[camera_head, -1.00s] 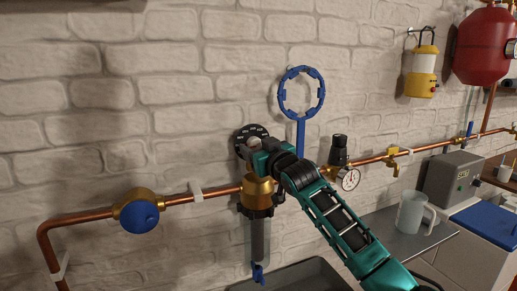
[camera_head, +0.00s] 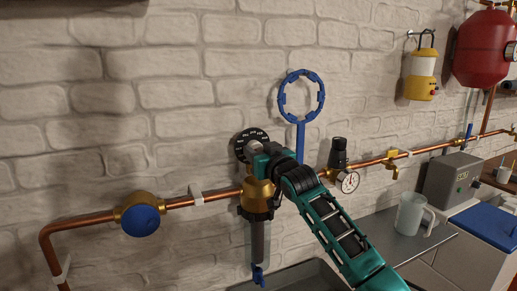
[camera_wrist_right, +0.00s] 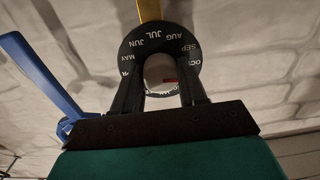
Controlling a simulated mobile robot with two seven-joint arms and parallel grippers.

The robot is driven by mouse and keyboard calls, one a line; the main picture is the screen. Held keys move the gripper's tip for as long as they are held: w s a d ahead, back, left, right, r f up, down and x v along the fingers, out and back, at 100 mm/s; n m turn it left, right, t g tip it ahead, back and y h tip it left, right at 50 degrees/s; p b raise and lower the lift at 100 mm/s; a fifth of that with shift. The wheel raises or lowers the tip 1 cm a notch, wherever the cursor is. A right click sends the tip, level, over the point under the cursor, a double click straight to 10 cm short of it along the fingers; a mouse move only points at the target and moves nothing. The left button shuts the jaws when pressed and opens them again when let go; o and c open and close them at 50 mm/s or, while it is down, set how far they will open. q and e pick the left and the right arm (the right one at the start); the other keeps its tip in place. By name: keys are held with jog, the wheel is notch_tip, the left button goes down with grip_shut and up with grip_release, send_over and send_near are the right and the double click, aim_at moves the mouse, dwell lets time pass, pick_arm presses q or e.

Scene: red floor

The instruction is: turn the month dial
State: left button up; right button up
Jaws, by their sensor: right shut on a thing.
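The month dial (camera_head: 244,138) is a black ring with white month letters. It sits on top of the brass filter housing (camera_head: 258,194) on the copper pipe. In the right wrist view the dial (camera_wrist_right: 157,40) shows MAY, JUN, JUL, AUG and SEP along its far side. My right gripper (camera_head: 254,149) is at the dial. In the wrist view its two dark fingers (camera_wrist_right: 160,76) stand on either side of the dial's pale centre and are shut on it. The fingers and palm hide the dial's near side. My left gripper is not in view.
A blue ring wrench (camera_head: 300,130) stands against the wall just right of the dial. A pressure gauge (camera_head: 347,181) and a blue-capped brass fitting (camera_head: 141,219) sit along the pipe. A clear mug (camera_head: 411,214) stands on the counter at right.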

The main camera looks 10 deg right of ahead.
jog(key=m+p, duration=0.2)
jog(key=shift+a+m, duration=0.1)
jog(key=shift+m, duration=0.2)
jog(key=shift+m+p, duration=0.5)
jog(key=shift+m, duration=0.3)
jog(key=o, duration=1.1)
jog(key=shift+c, duration=0.2)
jog(key=shift+s, duration=0.15)
jog(key=v, duration=1.2)
jog(key=shift+s, duration=0.35)
jog(key=shift+f, duration=0.2)
